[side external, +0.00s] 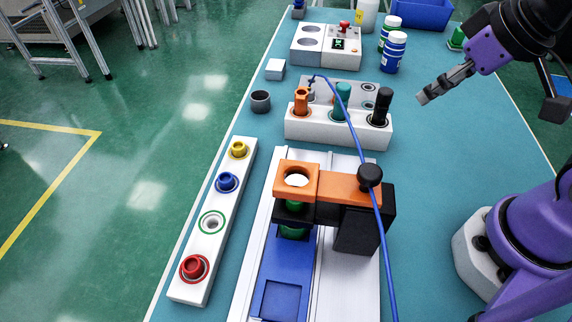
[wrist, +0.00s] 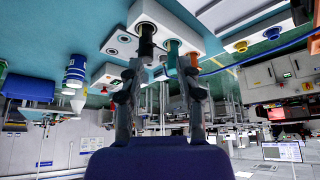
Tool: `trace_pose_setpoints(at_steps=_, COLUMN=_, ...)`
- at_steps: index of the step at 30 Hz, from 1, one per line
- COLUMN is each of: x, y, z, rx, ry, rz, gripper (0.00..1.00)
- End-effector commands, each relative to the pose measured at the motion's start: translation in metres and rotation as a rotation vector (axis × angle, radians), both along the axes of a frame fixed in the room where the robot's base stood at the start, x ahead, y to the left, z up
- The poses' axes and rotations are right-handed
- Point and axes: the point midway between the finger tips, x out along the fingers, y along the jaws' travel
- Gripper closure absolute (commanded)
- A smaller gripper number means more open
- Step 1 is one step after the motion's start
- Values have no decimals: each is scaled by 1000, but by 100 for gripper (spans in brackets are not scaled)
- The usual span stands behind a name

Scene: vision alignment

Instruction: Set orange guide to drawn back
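The orange guide (side external: 330,185) is a flat orange arm with a ring at its left end and a black knob (side external: 370,177) at its right. It sits on a black block (side external: 357,232), its ring extended left over a green part (side external: 293,231) on a blue carriage (side external: 284,285). The green part is mostly hidden under the ring. My gripper (side external: 432,92) is up and right of the guide, in the air and apart from it. In the wrist view my gripper (wrist: 160,70) has its fingers apart with nothing held; the guide is not clear there.
A white holder (side external: 335,130) with orange, teal and black tools stands behind the guide. A blue cable runs past the knob. A white strip (side external: 215,222) with coloured rings lies left. Bottles (side external: 393,52), a control box (side external: 326,46) and a blue bin (side external: 420,12) stand at the back.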

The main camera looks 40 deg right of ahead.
Motion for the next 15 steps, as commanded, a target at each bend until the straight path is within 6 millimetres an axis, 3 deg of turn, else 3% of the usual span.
trace_pose_setpoints(at_steps=2, x=0, y=0, z=0, rx=0, ry=0, rz=0, gripper=60)
trace_pose_setpoints(at_steps=3, x=0, y=0, z=0, rx=0, ry=0, rz=0, gripper=45)
trace_pose_setpoints(at_steps=4, x=0, y=1, z=1, rx=2, ry=2, rz=1, gripper=37)
trace_pose_setpoints(at_steps=7, x=4, y=14, z=9, rx=26, ry=39, rz=16, gripper=37)
trace_pose_setpoints(at_steps=11, x=6, y=60, z=34, rx=78, ry=177, rz=42, gripper=37)
trace_pose_setpoints(at_steps=15, x=-5, y=118, z=62, rx=74, ry=350, rz=41, gripper=37)
